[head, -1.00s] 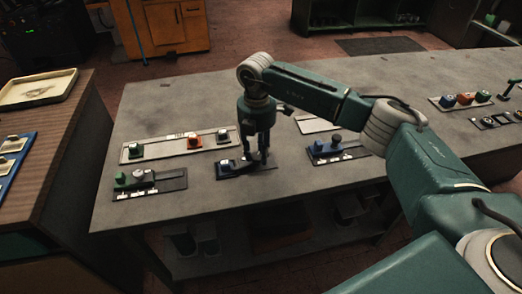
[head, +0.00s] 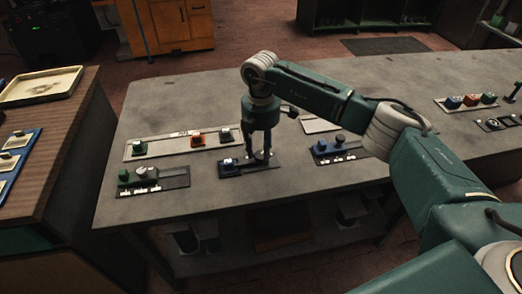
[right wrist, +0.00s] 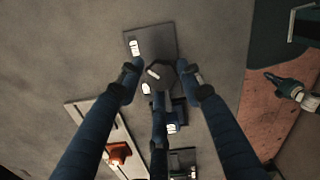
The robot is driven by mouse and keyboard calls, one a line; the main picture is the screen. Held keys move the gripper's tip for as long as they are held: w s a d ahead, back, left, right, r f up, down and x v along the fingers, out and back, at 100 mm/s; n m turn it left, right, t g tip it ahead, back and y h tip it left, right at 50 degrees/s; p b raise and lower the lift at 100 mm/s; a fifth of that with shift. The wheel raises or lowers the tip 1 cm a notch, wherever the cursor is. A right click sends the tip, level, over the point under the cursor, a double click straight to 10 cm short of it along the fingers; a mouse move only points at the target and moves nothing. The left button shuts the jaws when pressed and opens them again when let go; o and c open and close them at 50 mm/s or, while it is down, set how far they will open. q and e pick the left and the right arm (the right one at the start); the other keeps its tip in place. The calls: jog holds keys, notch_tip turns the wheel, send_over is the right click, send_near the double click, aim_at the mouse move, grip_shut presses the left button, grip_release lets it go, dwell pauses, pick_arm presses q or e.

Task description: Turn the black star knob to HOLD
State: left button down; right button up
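My right gripper (head: 259,158) points down at the middle front panel (head: 232,171). In the right wrist view its fingertips (right wrist: 160,80) surround a dark knob (right wrist: 163,73) with a white mark, likely the black star knob. The fingertips are close to its rim; I cannot tell whether they touch it. In the head view the fingers mostly hide the knob. A small white label (right wrist: 135,47) sits on the panel's dark plate. A blue piece with a white top (head: 228,162) is at the panel's left end. The word HOLD is not readable.
More coloured knobs (head: 471,99) are at the far right.

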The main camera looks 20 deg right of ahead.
aim_at(261, 154)
jog(key=shift+o, duration=0.7)
notch_tip(261, 154, up, 12)
jog(key=shift+s, duration=0.1)
dwell(0.7)
